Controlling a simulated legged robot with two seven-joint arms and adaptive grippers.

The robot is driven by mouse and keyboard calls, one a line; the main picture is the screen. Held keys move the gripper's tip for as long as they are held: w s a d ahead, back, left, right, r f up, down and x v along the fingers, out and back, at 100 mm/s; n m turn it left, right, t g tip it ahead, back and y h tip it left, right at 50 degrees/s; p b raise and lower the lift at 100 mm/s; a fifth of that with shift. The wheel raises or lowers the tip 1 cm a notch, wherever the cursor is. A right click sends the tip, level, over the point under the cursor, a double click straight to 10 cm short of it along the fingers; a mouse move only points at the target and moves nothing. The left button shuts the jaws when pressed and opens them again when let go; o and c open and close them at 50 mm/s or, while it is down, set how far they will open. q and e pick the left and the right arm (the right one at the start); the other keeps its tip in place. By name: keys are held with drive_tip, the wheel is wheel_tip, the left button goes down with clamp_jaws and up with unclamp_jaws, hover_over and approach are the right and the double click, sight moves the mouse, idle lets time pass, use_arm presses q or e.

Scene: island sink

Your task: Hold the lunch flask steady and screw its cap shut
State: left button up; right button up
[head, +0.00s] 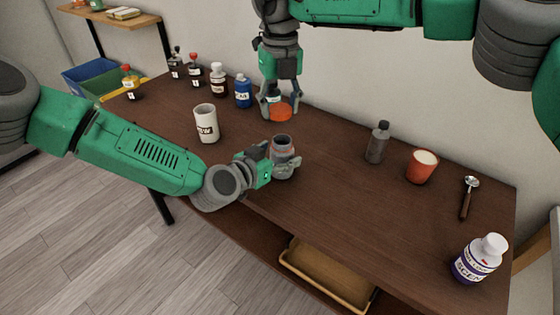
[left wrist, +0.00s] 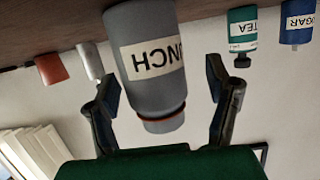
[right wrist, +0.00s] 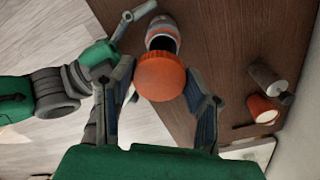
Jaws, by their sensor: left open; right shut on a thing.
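The lunch flask (head: 284,160) is grey, stands upright near the table's front edge and is open at the top. In the left wrist view the flask (left wrist: 150,80) appears upside down, its label partly readable as "NCH", with an orange ring near its mouth. My left gripper (head: 272,163) is open, its fingers on either side of the flask with gaps showing in the left wrist view. The orange cap (head: 280,112) is in my right gripper (head: 281,98), which is shut on it, behind the flask and apart from it. The cap (right wrist: 161,76) partly covers the flask in the right wrist view.
A white lettered cup (head: 206,123) stands left of the flask. Several bottles, including a blue one (head: 243,91), line the back left. A grey bottle (head: 377,142), orange cup (head: 422,166), spoon (head: 468,197) and purple-labelled bottle (head: 479,260) are at right. A tray (head: 302,272) sits below the tabletop.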

sight(281, 135)
use_arm(q)
drive_tip(key=shift+w+d, duration=0.1)
drive_tip(key=shift+d, duration=0.3)
use_arm(e)
drive_tip(key=shift+d, duration=0.25)
use_arm(q)
drive_tip(key=shift+d, duration=0.1)
use_arm(e)
drive_tip(key=shift+d, duration=0.1)
use_arm(q)
clamp_jaws()
use_arm(e)
drive_tip(key=shift+f, duration=0.2)
drive_tip(key=shift+a+f, duration=0.2)
drive_tip(key=shift+f, duration=2)
use_arm(q)
drive_tip(key=shift+f, duration=0.1)
use_arm(e)
drive_tip(key=shift+s+f, duration=0.1)
drive_tip(key=shift+f, duration=0.8)
drive_tip(key=shift+f, duration=0.55)
